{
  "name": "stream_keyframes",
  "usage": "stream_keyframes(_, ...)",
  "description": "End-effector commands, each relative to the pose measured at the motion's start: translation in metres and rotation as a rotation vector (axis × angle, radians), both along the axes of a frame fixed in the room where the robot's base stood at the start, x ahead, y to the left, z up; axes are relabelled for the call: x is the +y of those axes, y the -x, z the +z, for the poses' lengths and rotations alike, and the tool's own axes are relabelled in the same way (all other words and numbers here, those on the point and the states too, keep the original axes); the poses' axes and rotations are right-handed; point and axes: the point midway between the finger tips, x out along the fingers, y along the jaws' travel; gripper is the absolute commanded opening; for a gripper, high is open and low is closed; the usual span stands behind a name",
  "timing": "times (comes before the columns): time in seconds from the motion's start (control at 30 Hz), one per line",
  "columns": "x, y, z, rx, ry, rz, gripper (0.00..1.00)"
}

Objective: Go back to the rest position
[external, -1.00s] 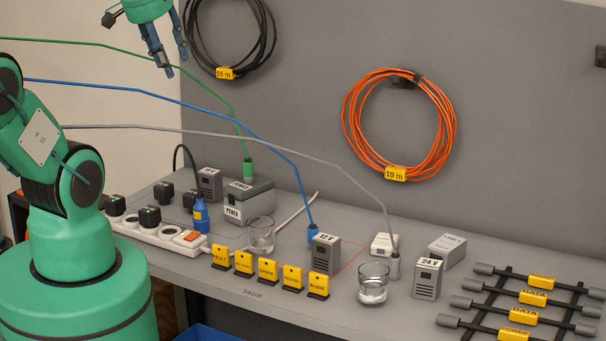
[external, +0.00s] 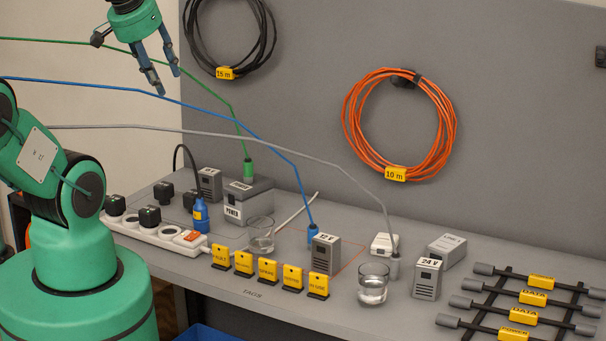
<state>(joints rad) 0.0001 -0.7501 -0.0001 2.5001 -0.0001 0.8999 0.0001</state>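My gripper (external: 169,85) is in the external view at the upper left, high above the left part of the grey bench (external: 290,275). It points downward with its two blue-grey fingers spread apart. Nothing shows between the fingers. It is clear of the objects on the bench, and the green cable (external: 196,86) and blue cable (external: 70,82) pass near it in the picture. How far they are from it in depth I cannot tell.
A power strip (external: 163,237) with plugs stands below. Yellow tags (external: 268,270), two glasses (external: 373,284) and grey adapters (external: 327,254) stand on the bench. Black (external: 267,45) and orange (external: 347,125) cable coils hang on the back panel. The air around my gripper is mostly free.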

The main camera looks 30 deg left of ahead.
Motion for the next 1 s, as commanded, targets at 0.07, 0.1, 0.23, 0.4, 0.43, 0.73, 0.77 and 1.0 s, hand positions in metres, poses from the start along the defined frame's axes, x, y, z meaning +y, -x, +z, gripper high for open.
stream_keyframes(0.07, 0.000, 0.000, -0.019, 0.001, 0.000, 0.000, 0.38)
stream_keyframes(0.1, 0.000, 0.000, -0.025, 0.001, 0.000, 0.000, 0.38)
stream_keyframes(0.23, 0.000, 0.000, -0.044, 0.000, 0.000, 0.000, 0.38)
stream_keyframes(0.4, 0.000, 0.000, -0.060, 0.000, 0.000, 0.000, 0.38)
stream_keyframes(0.43, 0.000, 0.000, -0.062, 0.000, 0.000, 0.000, 0.38)
stream_keyframes(0.73, 0.000, 0.000, -0.063, 0.000, 0.000, 0.000, 0.38)
stream_keyframes(0.77, 0.000, 0.000, -0.063, 0.000, 0.000, 0.000, 0.38)
stream_keyframes(1.0, 0.000, 0.000, -0.063, 0.000, 0.000, 0.000, 0.76)
